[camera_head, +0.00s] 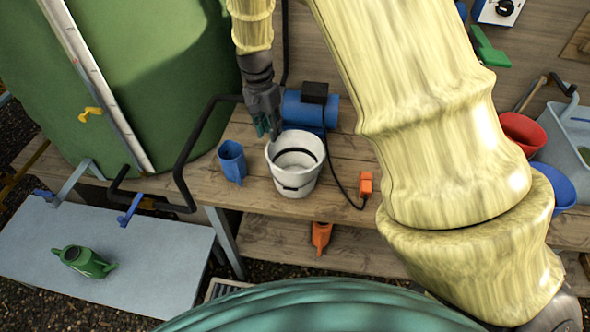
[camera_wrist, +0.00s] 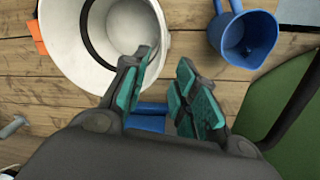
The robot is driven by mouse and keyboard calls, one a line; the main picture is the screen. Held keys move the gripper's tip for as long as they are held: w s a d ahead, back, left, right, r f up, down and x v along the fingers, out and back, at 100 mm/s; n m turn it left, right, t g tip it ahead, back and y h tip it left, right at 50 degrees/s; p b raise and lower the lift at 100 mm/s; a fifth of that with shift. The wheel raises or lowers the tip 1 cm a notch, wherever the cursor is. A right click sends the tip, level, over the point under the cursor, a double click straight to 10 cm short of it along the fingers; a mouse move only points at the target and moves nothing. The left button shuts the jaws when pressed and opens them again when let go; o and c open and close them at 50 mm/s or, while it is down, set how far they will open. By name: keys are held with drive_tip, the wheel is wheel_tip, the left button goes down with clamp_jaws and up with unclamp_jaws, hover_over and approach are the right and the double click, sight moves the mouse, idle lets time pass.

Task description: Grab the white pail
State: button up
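The white pail (camera_head: 292,177), with a dark band and a dark ring inside, stands upright on the wooden bench in the head view. It also fills the upper left of the wrist view (camera_wrist: 60,58), its open mouth showing. My gripper (camera_head: 267,131) is at the pail's back left rim. In the wrist view my gripper (camera_wrist: 164,92) is open, with a clear gap between its teal pads. The left finger overlaps the pail's rim and the right finger lies outside the pail's outline. I cannot tell whether either finger touches the pail.
A blue jug (camera_head: 231,162) stands just left of the pail. A blue pump (camera_head: 305,112) is behind it, with a dark cable running to an orange plug (camera_head: 366,184) on the right. A black pipe (camera_head: 186,160) and a green tank (camera_head: 150,70) are at left.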

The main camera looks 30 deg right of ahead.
sight(274, 154)
drive_tip(key=f, duration=0.1)
drive_tip(key=f+p, duration=0.1)
drive_tip(key=f, duration=0.1)
drive_tip(key=s+f+p, duration=0.1)
drive_tip(key=shift+d+f, duration=0.15)
drive_tip(key=shift+f, duration=0.25)
drive_tip(key=shift+s+d+f+p, duration=0.15)
drive_tip(key=shift+f+p, duration=0.6)
drive_tip(key=shift+f, duration=1.15)
clamp_jaws()
